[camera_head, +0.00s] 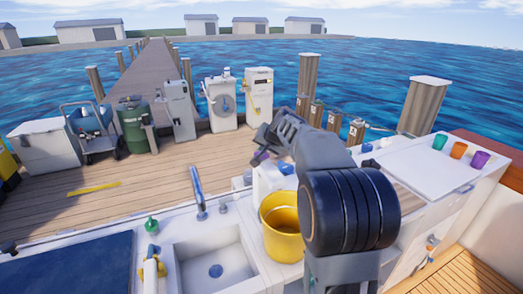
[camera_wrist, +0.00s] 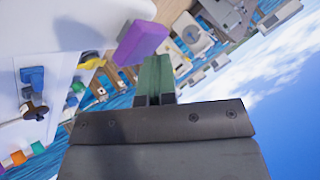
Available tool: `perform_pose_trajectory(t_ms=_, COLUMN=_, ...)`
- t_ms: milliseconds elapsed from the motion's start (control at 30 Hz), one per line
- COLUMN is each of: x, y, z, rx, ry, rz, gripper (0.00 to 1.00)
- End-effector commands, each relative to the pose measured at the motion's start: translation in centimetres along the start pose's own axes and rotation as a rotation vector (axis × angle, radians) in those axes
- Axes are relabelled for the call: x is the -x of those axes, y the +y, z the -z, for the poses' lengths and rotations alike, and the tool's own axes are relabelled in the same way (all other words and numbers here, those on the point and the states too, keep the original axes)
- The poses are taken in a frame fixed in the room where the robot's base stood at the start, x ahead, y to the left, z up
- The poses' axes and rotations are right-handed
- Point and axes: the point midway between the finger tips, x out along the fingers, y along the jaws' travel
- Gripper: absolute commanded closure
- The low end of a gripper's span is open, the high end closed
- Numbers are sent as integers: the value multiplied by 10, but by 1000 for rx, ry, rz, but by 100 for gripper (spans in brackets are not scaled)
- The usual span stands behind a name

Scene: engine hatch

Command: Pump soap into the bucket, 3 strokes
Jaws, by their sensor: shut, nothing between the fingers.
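The yellow bucket (camera_head: 283,240) stands on the white counter just right of the sink, partly behind my arm. A white container (camera_head: 266,180), which looks like the soap dispenser, stands directly behind the bucket. A small purple part, seemingly its pump head (camera_head: 260,156), shows above it beside my gripper (camera_head: 259,146). In the wrist view the purple block (camera_wrist: 142,42) lies just past the tips of my shut gripper (camera_wrist: 154,62). The fingers hold nothing. I cannot tell whether they touch the purple part. The bucket's inside is mostly hidden.
A green-topped bottle (camera_head: 151,225) stands left of the sink. Green, orange and purple cups (camera_head: 480,159) sit at the right. Posts and dock machines (camera_head: 222,100) stand beyond the counter.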

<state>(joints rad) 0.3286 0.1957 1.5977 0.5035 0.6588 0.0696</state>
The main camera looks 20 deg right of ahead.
Motion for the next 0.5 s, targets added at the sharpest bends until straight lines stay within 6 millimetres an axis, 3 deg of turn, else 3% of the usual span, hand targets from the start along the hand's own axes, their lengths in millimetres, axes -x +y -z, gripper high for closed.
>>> perform_pose_trajectory(t_ms=500, x=16, y=-12, z=12, rx=0, ry=0, rz=0, gripper=100)
